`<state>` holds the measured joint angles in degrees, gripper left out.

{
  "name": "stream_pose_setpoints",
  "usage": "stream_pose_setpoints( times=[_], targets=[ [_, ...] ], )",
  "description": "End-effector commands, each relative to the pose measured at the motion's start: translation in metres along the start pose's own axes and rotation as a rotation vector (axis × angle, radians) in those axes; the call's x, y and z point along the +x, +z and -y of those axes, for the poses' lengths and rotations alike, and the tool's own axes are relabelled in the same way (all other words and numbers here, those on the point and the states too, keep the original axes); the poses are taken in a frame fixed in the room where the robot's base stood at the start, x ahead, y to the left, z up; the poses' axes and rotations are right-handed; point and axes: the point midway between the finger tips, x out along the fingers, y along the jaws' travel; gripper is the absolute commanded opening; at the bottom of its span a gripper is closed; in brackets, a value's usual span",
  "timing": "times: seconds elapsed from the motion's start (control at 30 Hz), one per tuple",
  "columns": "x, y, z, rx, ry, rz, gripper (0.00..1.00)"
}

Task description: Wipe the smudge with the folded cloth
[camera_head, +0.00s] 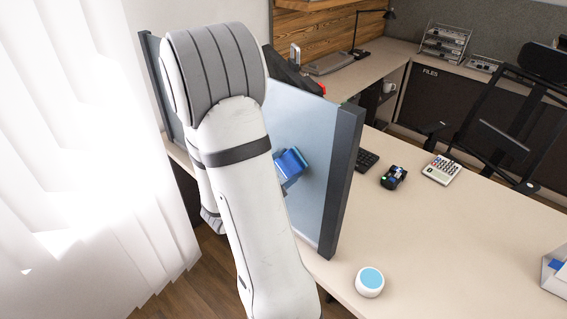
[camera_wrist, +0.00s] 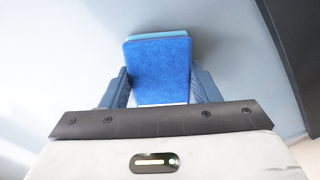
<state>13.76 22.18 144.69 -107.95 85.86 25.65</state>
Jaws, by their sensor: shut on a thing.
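The folded cloth (camera_wrist: 160,68) is blue with a lighter blue layer at its far edge. In the wrist view my gripper (camera_wrist: 160,88) is shut on it, with one finger on each side. The cloth (camera_head: 290,166) also shows in the head view, just right of my arm and in front of the pale blue-grey panel (camera_head: 318,140). I cannot tell whether the cloth touches the panel. No smudge can be made out in either view.
The panel has a dark frame post (camera_head: 342,180) at its right edge. A white curtain (camera_head: 80,150) hangs at left.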

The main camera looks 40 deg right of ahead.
Motion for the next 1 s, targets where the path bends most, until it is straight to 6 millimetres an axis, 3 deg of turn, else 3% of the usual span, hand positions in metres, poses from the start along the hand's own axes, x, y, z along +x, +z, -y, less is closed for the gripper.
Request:
stream_pose_setpoints(
  times=[1.0],
  targets=[
    [0.004, 0.006, 0.015, 0.003, -0.014, 0.009, 0.37]
  ],
)
